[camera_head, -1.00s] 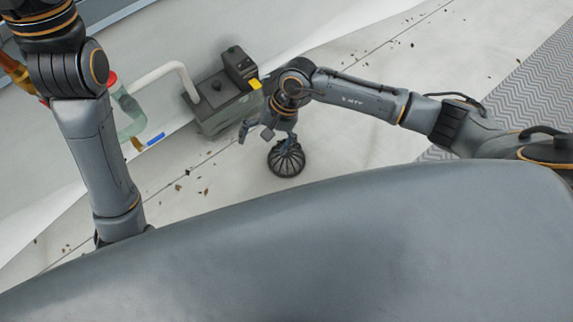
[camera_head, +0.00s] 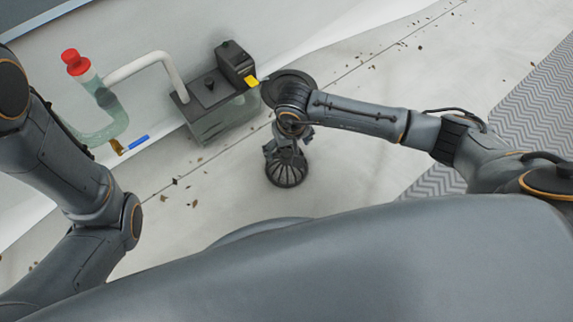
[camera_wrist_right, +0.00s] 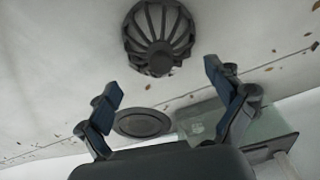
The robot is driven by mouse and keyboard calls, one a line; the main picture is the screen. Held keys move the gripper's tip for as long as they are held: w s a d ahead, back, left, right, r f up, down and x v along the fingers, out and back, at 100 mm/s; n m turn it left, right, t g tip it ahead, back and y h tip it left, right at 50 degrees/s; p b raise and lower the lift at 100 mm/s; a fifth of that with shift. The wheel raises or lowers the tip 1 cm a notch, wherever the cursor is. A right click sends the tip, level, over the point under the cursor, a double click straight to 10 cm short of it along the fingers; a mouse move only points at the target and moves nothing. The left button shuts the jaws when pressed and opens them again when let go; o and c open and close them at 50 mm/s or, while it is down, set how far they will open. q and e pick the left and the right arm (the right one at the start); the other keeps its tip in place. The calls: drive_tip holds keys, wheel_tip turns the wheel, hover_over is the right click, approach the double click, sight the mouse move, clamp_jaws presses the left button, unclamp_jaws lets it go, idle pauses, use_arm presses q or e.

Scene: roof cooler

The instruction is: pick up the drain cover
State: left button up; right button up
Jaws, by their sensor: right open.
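The drain cover (camera_head: 287,170) is a dark, domed, ribbed cage standing on the pale roof near the middle of the head view. In the right wrist view the drain cover (camera_wrist_right: 160,38) shows at the top, beyond the fingertips. My right gripper (camera_head: 285,150) is over the cover's upper side in the head view and hides part of it. In the right wrist view my right gripper (camera_wrist_right: 163,80) has its fingers spread wide, with nothing between them. I cannot tell whether it touches the cover. My left arm shows at the left, but its gripper is out of view.
A dark round disc (camera_head: 278,80) lies partly behind my right arm. A grey box with a clear tank (camera_head: 222,118) stands beside it, joined to a white pipe (camera_head: 150,65). A red-capped clear pipe (camera_head: 100,97) is at left. Grey tread matting (camera_head: 500,110) lies at right.

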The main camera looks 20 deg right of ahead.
sight(288, 154)
drive_tip(key=shift+w+f+b, duration=0.15)
drive_tip(key=shift+f+b, duration=1.1)
drive_tip(key=shift+f, duration=0.1)
drive_tip(key=shift+w+f+b, duration=0.1)
drive_tip(key=shift+f+b, duration=1.15)
drive_tip(key=shift+f, duration=0.1)
drive_tip(key=shift+r, duration=0.1)
drive_tip(key=c, duration=1.7)
